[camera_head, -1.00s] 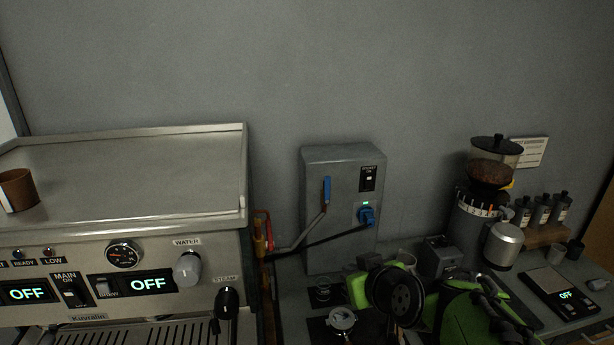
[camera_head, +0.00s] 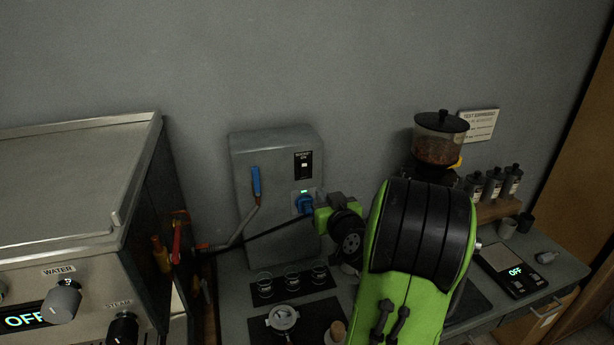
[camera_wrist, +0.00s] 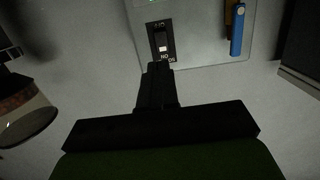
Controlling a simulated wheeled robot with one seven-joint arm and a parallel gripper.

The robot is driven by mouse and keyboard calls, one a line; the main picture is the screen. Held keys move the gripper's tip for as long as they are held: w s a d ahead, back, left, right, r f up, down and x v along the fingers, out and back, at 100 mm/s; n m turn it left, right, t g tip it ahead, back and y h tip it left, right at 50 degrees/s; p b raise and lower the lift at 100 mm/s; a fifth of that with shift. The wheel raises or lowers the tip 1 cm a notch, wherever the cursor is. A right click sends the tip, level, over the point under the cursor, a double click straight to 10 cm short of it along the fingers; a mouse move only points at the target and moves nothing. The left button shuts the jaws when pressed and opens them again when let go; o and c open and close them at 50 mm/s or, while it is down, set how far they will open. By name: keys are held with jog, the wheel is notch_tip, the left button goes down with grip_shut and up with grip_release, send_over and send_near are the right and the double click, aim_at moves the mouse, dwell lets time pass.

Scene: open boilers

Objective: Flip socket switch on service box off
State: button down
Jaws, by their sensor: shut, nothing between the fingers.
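The service box (camera_head: 245,155) is a grey metal box against the wall behind the counter. Its socket switch (camera_head: 304,165) is a small black rocker with a white mark, on a black plate labelled socket. In the wrist view, which is upside down, the socket switch (camera_wrist: 162,42) is just beyond the tips of my gripper (camera_wrist: 160,70). The gripper is shut and empty; I cannot tell whether it touches the plate. In the head view my gripper (camera_head: 328,210) is beside the plug.
A blue-handled lever (camera_head: 256,182) is on the box's left side. A black cable (camera_head: 270,230) runs from the plug to the left. The espresso machine (camera_head: 60,200) stands left, the grinder (camera_head: 440,140) right. Small glasses (camera_head: 292,281) and a portafilter (camera_head: 283,318) are on the counter below.

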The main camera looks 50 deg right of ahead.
aim_at(304, 172)
jog(key=p+x, duration=0.4)
jog(key=x, duration=0.8)
jog(key=shift+a+r, duration=0.1)
jog(key=shift+w+f+b, duration=0.15)
jog(key=shift+f+b, duration=0.25)
jog(key=shift+b, duration=0.5)
jog(key=shift+f+t+b, duration=0.1)
jog(key=shift+t+b, duration=0.2)
jog(key=shift+b, duration=0.6)
jog(key=b, duration=0.3)
jog(key=shift+t+h, duration=0.3)
jog(key=t+b, duration=0.1)
jog(key=b, duration=0.5)
jog(key=shift+w+f+h, duration=0.1)
jog(key=shift+f+h, duration=0.05)
jog(key=shift+h, duration=0.25)
jog(key=shift+r+p, duration=0.45)
